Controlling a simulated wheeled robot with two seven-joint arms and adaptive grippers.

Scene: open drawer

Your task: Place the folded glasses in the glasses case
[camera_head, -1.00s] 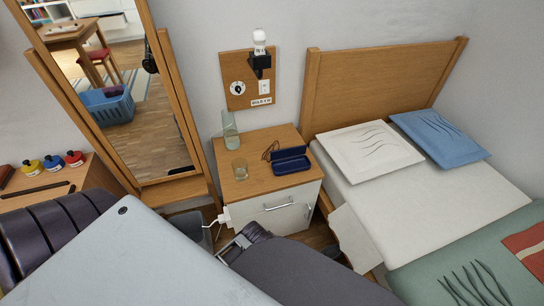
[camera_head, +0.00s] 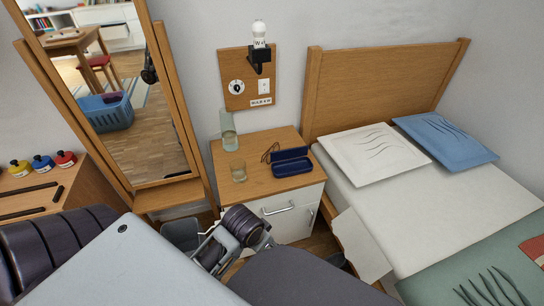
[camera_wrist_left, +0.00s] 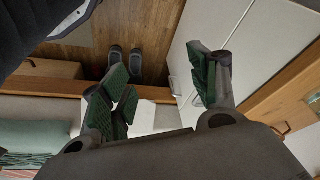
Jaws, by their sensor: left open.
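The glasses (camera_head: 268,152) lie on the wooden nightstand top (camera_head: 230,190), close beside the left edge of the dark blue glasses case (camera_head: 292,169). The case is open, with its lid up at the back; it looks empty. My left gripper (camera_head: 212,248) is low in front of the nightstand, below its top and well short of the glasses. In the left wrist view, its green-padded fingers (camera_wrist_left: 165,95) are wide apart with nothing between them. My right gripper does not show.
A glass (camera_head: 239,171) and a greenish carafe (camera_head: 228,130) stand on the nightstand's left side. The white nightstand front has a metal handle (camera_head: 279,208). The bed (camera_head: 430,190) is on the right, a mirror (camera_head: 125,90) on the left. Slippers (camera_wrist_left: 125,62) lie on the floor.

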